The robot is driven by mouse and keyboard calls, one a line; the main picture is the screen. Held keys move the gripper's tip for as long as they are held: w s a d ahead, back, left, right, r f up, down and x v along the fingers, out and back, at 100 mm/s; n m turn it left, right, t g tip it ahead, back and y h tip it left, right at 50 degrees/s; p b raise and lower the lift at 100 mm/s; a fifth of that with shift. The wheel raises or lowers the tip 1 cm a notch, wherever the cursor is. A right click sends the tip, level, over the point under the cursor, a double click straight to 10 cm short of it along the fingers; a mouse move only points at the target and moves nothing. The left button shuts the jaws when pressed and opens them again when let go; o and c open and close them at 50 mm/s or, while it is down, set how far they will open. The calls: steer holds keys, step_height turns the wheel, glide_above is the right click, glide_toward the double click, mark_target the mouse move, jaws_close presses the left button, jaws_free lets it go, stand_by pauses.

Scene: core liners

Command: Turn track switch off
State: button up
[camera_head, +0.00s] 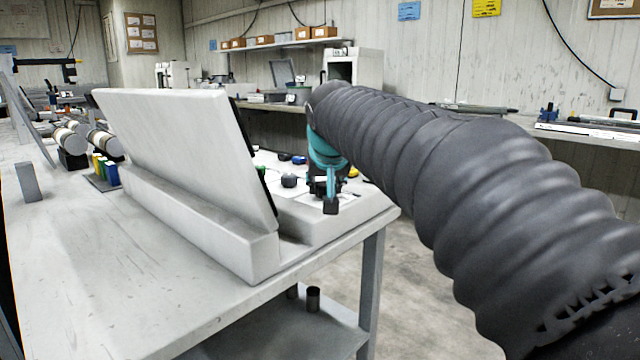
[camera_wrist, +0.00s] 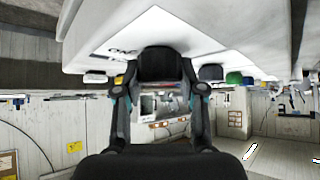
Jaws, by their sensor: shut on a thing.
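A pale console (camera_head: 350,215) with a slanted panel (camera_head: 180,140) stands on the bench, seen from behind and the side. Small dark, blue and yellow controls sit on its deck. My gripper (camera_head: 331,200) points down at the deck's right end. In the wrist view, my gripper (camera_wrist: 161,72) has its fingers on both sides of a dark rounded knob (camera_wrist: 160,62), shut on it. White deck with a partly hidden label (camera_wrist: 122,50) lies beside it. I cannot read whether this knob is the track switch, nor its setting.
A dark blue-grey control (camera_wrist: 210,72) and a green control (camera_wrist: 234,77) sit close to one side of the held knob. The slanted panel rises left of my arm. Core cylinders (camera_head: 105,142) lie on the bench at left. Open floor (camera_head: 430,290) lies right of the bench.

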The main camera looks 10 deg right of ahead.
steer(key=n+y, duration=0.3)
steer(key=n, duration=0.1)
steer(key=n+g+y, duration=0.1)
steer(key=n+y, duration=0.1)
steer(key=n, duration=0.1)
steer(key=n+g+y, duration=0.1)
steer(key=n+y, duration=0.1)
steer(key=shift+n, duration=0.4)
steer(key=n+g+y+p, duration=0.1)
steer(key=n+g+y, duration=0.1)
steer(key=n, duration=0.2)
steer(key=shift+r+g+p, duration=0.1)
steer(key=shift+g+p, duration=0.2)
steer(key=shift+n+g+y+p, duration=0.6)
steer(key=shift+n+g+p, duration=0.6)
steer(key=shift+n, duration=0.8)
steer(key=o, duration=1.1)
steer(key=shift+d, duration=0.15)
steer(key=shift+o, duration=0.2)
steer(key=shift+g, duration=0.3)
